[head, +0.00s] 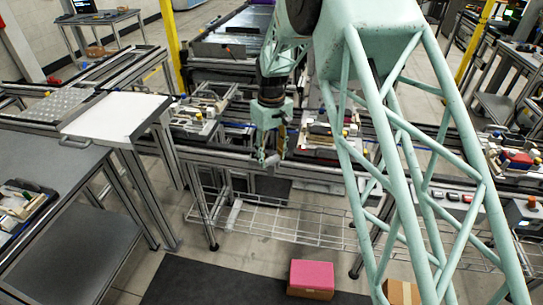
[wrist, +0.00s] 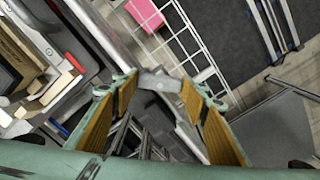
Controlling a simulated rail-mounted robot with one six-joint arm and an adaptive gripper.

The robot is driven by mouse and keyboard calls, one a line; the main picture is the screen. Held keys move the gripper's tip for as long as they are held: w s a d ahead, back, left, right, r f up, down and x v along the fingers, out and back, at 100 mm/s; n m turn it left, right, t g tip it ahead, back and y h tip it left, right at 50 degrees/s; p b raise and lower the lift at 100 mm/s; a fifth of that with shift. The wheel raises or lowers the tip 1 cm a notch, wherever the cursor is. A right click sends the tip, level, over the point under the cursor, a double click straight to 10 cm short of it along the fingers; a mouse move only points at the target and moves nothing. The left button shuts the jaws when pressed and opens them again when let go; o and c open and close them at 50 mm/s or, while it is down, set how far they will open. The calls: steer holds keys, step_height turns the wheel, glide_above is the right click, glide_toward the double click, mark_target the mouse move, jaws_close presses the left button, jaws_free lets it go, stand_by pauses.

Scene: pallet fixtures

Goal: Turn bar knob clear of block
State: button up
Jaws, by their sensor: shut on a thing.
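My gripper (head: 272,155) points down at the front rail of the pallet conveyor in the head view. In the wrist view my gripper (wrist: 155,88) has its two orange-padded fingers on either side of a short grey bar knob (wrist: 158,81). The fingertips are closed on the ends of the knob, and the knob lies across the gap between them. In the head view the knob is too small to tell clearly. I cannot pick out the block for certain in either view.
Pallets with mixed parts stand left (head: 195,125) and right (head: 322,135) of my gripper on the conveyor. A wire shelf (head: 290,222) runs below the rail. A pink-topped box (head: 311,275) sits on the dark floor mat. A white-topped table (head: 118,117) stands at left.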

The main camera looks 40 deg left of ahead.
mark_target(272, 158)
steer(key=m, duration=0.4)
steer(key=shift+m, duration=0.4)
steer(key=shift+m+p, duration=0.4)
steer(key=shift+m, duration=1.7)
steer(key=o, duration=0.9)
steer(key=shift+r, duration=0.15)
steer(key=shift+r, duration=5.9)
steer(key=shift+w, duration=0.1)
